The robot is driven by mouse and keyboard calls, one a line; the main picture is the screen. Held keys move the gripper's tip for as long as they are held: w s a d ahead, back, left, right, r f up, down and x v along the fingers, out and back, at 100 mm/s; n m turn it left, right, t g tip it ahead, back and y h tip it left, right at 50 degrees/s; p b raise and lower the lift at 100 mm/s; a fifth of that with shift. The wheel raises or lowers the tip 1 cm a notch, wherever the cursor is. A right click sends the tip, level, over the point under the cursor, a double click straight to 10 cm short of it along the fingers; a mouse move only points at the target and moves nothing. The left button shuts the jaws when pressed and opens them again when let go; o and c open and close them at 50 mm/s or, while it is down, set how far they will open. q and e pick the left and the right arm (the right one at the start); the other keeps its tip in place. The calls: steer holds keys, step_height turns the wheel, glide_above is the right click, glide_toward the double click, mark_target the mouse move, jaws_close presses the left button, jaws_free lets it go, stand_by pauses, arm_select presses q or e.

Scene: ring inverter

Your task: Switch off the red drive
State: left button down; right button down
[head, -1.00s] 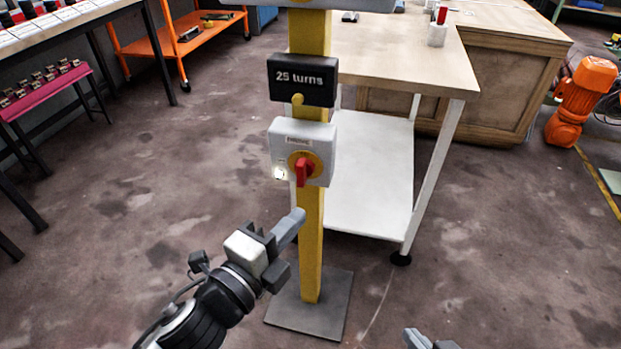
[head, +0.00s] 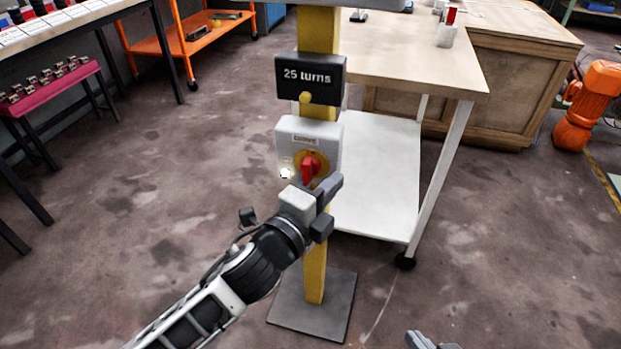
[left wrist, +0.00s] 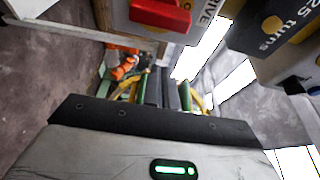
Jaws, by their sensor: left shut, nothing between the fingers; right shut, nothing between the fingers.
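A grey switch box (head: 328,132) is fixed to a yellow post (head: 315,275). On its front is a red rotary knob (head: 309,168) on a yellow disc, with a small pale lit lamp (head: 286,172) at its lower left. The red knob (left wrist: 160,14) shows at the top of the left wrist view, beside lettering ending in "DRIVE". My left gripper (head: 332,188) is shut and empty, just below and right of the knob in the picture; the frames do not show contact. Its fingers (left wrist: 168,90) are together in the wrist view. My right gripper (head: 425,342) is only partly visible at the bottom edge, shut and empty.
A black "25 turns" sign (head: 310,79) is mounted above the box. A wooden-topped table (head: 410,65) with a white lower shelf (head: 375,180) stands right behind the post. An orange machine (head: 590,105) is at far right. The floor left of the post is clear.

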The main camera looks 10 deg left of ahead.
mark_target(309, 179)
arm_select(q)
steer(key=shift+w+a, duration=0.25)
steer(key=shift+a, duration=0.7)
steer(key=shift+w+a, duration=0.25)
steer(key=shift+a, duration=0.65)
arm_select(e)
steer(key=shift+w+a+f, duration=0.1)
steer(key=shift+a+f, duration=0.05)
steer(key=shift+f, duration=0.2)
arm_select(q)
steer(key=shift+a+n+b, duration=0.1)
steer(key=shift+n+b, duration=0.2)
steer(key=shift+n, duration=0.3)
arm_select(e)
steer(key=shift+f, duration=0.45)
